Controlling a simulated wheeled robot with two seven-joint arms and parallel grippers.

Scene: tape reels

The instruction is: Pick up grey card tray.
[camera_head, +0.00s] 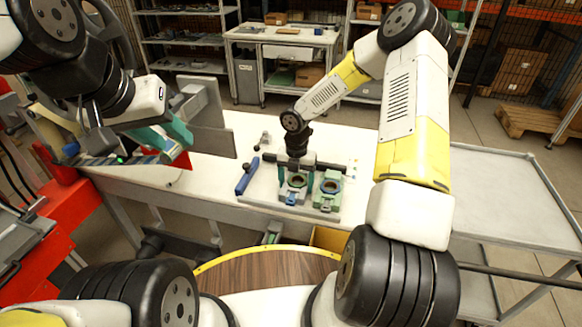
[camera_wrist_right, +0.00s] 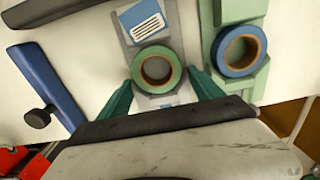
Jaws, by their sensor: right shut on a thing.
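The grey card tray (camera_wrist_right: 122,50) lies on the white table, with a green tape reel (camera_wrist_right: 157,69) and a blue label card (camera_wrist_right: 145,19) on it. In the head view the grey tray (camera_head: 284,193) is partly hidden under my right gripper (camera_head: 295,178). My right gripper (camera_wrist_right: 162,92) points down and its teal fingers are shut on the two sides of the tray near the reel. I cannot tell whether the tray is clear of the table. My left gripper (camera_head: 178,142) is at the left of the table, with its teal fingers apart, away from the trays.
A green tray (camera_head: 328,190) with a blue-rimmed reel (camera_wrist_right: 240,51) stands close on the right. A blue bar with a black knob (camera_head: 247,176) lies on the left. A grey upright panel (camera_head: 205,115) is near my left gripper.

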